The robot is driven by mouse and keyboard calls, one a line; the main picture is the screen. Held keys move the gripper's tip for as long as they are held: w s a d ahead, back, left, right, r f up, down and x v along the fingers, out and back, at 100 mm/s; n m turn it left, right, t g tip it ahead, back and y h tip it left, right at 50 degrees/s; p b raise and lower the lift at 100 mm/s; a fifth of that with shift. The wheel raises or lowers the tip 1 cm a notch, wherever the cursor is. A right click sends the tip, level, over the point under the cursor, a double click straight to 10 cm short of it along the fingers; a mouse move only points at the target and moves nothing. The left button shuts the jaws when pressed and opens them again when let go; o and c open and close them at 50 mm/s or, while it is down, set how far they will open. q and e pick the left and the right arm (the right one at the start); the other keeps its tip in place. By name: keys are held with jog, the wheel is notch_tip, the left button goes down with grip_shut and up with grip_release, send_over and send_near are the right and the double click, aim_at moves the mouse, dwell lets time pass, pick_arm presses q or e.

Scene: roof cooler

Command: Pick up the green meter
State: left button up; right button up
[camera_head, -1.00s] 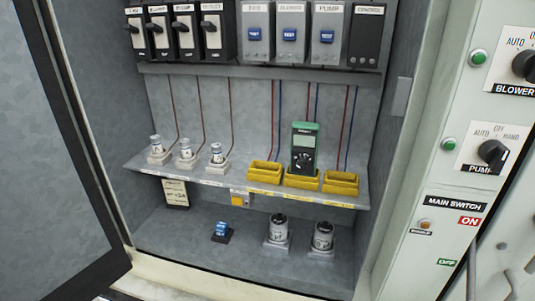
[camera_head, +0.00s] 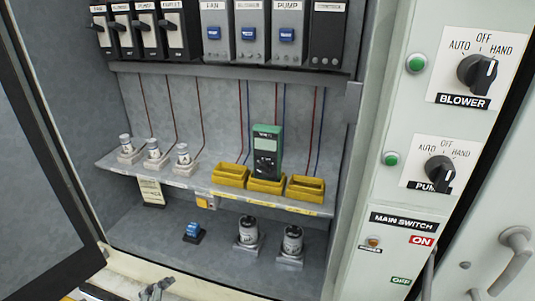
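The green meter (camera_head: 266,150) is a handheld device with a green case, a dark face and a dial. It stands upright in or just behind the middle of three yellow trays (camera_head: 266,187), on the cabinet's middle shelf (camera_head: 120,163). The tray hides its lower end. Neither of my grippers can be clearly made out. A small grey part (camera_head: 157,287) shows at the bottom edge, and I cannot tell what it is.
Grey-white fuse-like parts (camera_head: 154,153) stand left on the shelf. Switches line the top. Below are two cylindrical parts (camera_head: 292,243) and a blue-topped block (camera_head: 193,231). The open door (camera_head: 40,180) bounds the left; a switch panel (camera_head: 410,180) bounds the right.

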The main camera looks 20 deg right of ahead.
pick_arm(q)
jog(key=w+d+r+m+t+h, duration=0.1)
jog(key=w+d+r+m+t, duration=0.15)
jog(key=d+r+m, duration=0.35)
jog(key=w+d+r+m+t+h, duration=0.1)
jog(key=w+d+r+m+h, duration=0.1)
jog(key=w+d+r+m, duration=0.35)
jog(key=m+t+h, duration=0.2)
jog(key=m+h, duration=0.2)
jog(key=m, duration=1.1)
send_near(265, 155)
jog(key=p+x, duration=0.1)
jog(key=x, duration=0.4)
jog(key=shift+w+d, duration=0.2)
jog(key=shift+d, duration=0.1)
jog(key=p+x, duration=0.2)
jog(key=x, duration=0.2)
jog(key=shift+w+d, duration=0.1)
jog(key=shift+w, duration=0.3)
jog(key=shift+w+d+p, duration=0.3)
jog(key=shift+w+d, duration=0.05)
jog(key=shift+w, duration=0.1)
jog(key=c, duration=1.5)
pick_arm(e)
jog(key=r, duration=0.1)
jog(key=d+r, duration=0.1)
jog(key=r, duration=0.1)
jog(key=shift+r, duration=0.3)
